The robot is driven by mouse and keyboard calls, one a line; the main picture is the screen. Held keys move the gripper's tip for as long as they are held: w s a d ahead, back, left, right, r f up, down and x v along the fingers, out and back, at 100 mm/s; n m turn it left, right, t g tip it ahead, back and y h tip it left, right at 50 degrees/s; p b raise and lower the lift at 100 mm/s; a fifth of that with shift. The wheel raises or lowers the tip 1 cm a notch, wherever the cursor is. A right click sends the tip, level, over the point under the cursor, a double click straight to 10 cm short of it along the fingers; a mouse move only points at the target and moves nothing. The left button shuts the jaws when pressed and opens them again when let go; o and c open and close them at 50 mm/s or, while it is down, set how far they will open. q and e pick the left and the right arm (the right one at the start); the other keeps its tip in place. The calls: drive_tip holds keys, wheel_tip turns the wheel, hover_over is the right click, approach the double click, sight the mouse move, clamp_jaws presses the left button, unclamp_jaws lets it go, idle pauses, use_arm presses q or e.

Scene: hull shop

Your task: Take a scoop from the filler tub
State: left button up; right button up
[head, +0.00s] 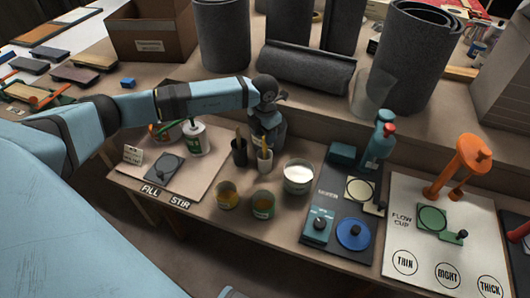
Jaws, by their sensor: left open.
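A white tub with a green label (196,141) stands on the pale board to the left of the gripper. I cannot tell for sure which one is the filler tub. A glass bowl of white material (298,177) stands right of the gripper.
Two small jars (227,195) and (263,205) stand in front. A dark tray (333,190) and the flow cup board (405,225) lie right.

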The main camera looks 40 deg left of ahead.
sight(265, 152)
use_arm(q)
drive_tip(key=f, duration=0.5)
drive_tip(key=shift+s+d+b, duration=0.2)
drive_tip(key=shift+s+b, duration=0.05)
drive_tip(key=shift+b, duration=0.1)
clamp_jaws()
drive_tip(key=shift+r, duration=0.2)
